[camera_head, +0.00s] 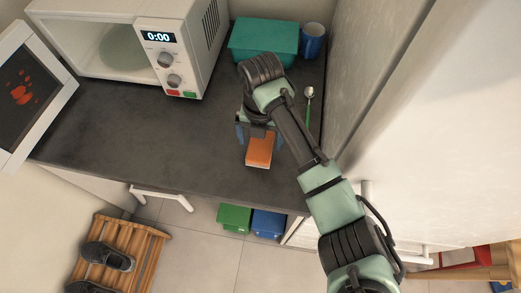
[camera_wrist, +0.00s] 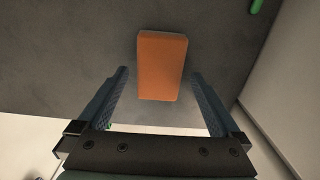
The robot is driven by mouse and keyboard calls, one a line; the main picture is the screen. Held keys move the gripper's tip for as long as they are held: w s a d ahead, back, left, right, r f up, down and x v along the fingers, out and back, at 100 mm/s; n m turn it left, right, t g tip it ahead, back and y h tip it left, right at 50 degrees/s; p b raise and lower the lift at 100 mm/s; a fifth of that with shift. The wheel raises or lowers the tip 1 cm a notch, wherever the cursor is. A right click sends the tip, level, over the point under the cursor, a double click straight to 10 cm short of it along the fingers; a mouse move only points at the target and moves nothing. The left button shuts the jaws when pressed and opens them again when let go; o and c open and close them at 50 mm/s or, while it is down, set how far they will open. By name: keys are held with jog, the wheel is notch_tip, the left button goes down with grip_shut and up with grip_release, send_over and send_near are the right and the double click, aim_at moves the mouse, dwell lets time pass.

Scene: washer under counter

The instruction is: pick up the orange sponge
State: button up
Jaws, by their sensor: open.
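The orange sponge (camera_head: 259,151) lies on the dark counter near its front edge. In the wrist view the sponge (camera_wrist: 162,66) is a block ahead of my gripper (camera_wrist: 162,84), roughly centred between the two blue fingers. The fingers are spread wide and neither is seen touching the sponge. In the head view my gripper (camera_head: 256,136) is just behind and above the sponge, partly hidden by my wrist. The exact height above the sponge is hard to tell.
A microwave (camera_head: 165,55) with its door open stands at the left. The counter (camera_head: 130,135) left of the sponge is clear.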

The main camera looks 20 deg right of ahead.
aim_at(260, 145)
jog(key=shift+f+b, duration=0.4)
jog(key=shift+f, duration=0.5)
jog(key=shift+r, duration=0.1)
jog(key=shift+c, duration=0.4)
jog(key=c, duration=1.3)
notch_tip(260, 145, up, 10)
jog(key=p, duration=0.9)
